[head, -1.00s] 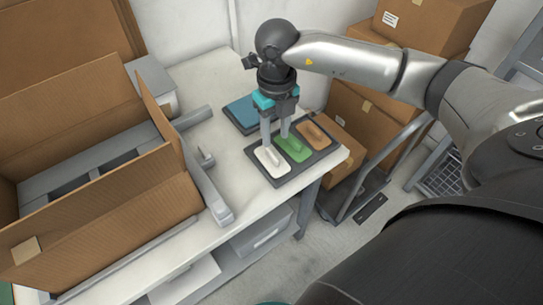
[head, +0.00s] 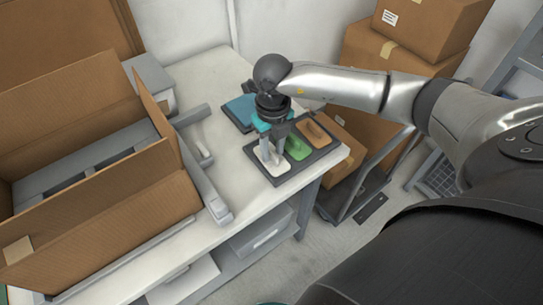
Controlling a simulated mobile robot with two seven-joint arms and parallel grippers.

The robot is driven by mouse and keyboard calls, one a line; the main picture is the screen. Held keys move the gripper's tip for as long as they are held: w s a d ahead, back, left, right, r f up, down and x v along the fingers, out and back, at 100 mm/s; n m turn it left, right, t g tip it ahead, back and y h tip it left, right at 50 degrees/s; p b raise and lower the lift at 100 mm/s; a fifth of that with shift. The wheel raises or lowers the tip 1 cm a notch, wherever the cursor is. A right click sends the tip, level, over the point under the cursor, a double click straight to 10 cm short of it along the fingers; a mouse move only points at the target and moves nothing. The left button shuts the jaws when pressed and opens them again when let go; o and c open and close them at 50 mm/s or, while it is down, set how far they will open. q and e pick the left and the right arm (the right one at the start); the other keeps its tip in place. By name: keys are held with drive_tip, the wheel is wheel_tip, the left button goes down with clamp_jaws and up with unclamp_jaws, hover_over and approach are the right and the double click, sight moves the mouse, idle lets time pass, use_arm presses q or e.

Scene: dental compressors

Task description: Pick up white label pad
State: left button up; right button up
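The white label pad (head: 277,170) lies in the left slot of a dark tray (head: 293,175) near the front corner of the table. My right gripper (head: 272,158) points straight down over this pad. Its two grey fingers are apart and their tips are low at the pad's raised grip. The fingers hide part of the pad, and I cannot tell whether they touch it. My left gripper is not in view.
A green pad (head: 298,148) and an orange-brown pad (head: 314,132) fill the tray's other slots. A blue item (head: 240,112) lies behind. An open cardboard box (head: 105,210) and a grey frame (head: 218,205) stand left on the table (head: 215,75). Boxes (head: 365,120) are stacked right.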

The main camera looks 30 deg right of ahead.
sight(272, 153)
clamp_jaws()
idle(0.4)
wheel_tip(272, 153, up, 20)
drive_tip(key=p, duration=0.3)
idle(0.9)
